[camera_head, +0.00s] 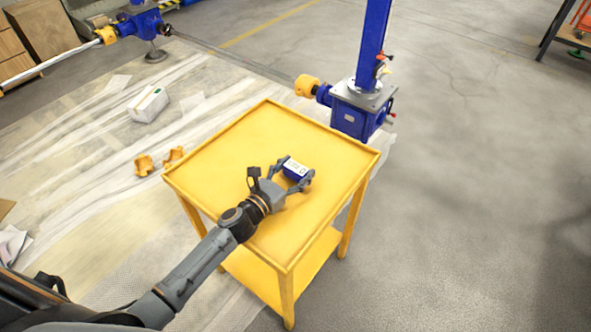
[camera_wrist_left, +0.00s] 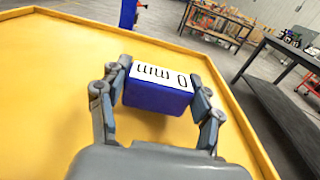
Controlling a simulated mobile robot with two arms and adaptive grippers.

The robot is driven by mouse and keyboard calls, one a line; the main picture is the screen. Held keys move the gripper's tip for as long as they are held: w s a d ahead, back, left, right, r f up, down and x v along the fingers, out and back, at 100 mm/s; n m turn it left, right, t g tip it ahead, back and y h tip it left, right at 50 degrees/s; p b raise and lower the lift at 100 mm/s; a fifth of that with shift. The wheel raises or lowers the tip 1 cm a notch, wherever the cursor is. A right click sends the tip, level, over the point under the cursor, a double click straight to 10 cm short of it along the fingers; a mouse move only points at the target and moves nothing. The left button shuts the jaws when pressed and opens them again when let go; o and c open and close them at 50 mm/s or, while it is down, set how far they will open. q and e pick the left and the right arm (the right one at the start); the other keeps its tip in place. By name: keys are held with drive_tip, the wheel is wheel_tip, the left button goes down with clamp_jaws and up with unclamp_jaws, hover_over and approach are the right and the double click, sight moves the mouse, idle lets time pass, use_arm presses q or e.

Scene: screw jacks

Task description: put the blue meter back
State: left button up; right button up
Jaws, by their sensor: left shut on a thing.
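The blue meter (camera_head: 296,170) is a small blue box with a white top face, at the right part of the yellow cart's top. My left gripper (camera_head: 293,176) is shut on it, one finger on each side. In the left wrist view the meter (camera_wrist_left: 158,95) sits between the fingers of the left gripper (camera_wrist_left: 160,105), and its white face carries dark markings that look like "0 mm". The meter is on or just above the cart top; I cannot tell which. My right gripper is not in view.
The yellow cart (camera_head: 230,150) has a raised rim and is otherwise empty on top. A blue screw jack (camera_head: 360,108) with a tall column stands behind it. Another jack (camera_head: 140,22) is at the upper left. A white box (camera_head: 148,104) and yellow pieces (camera_head: 145,165) lie on the floor sheeting.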

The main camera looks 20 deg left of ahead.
sight(292, 173)
use_arm(q)
drive_tip(key=shift+s+f+b, duration=0.2)
drive_tip(key=shift+f+b, duration=0.15)
drive_tip(key=shift+f, duration=0.25)
drive_tip(key=o, duration=1.4)
drive_tip(key=shift+s+d+f, duration=0.1)
drive_tip(key=shift+f, duration=0.15)
drive_tip(key=shift+r+p, duration=0.55)
drive_tip(key=shift+r, duration=0.05)
drive_tip(key=shift+s+f, duration=0.15)
drive_tip(key=shift+s, duration=0.05)
drive_tip(key=v, duration=0.4)
drive_tip(key=r+v, duration=0.1)
drive_tip(key=v, duration=0.1)
drive_tip(key=shift+s+a, duration=0.25)
drive_tip(key=shift+a, duration=0.05)
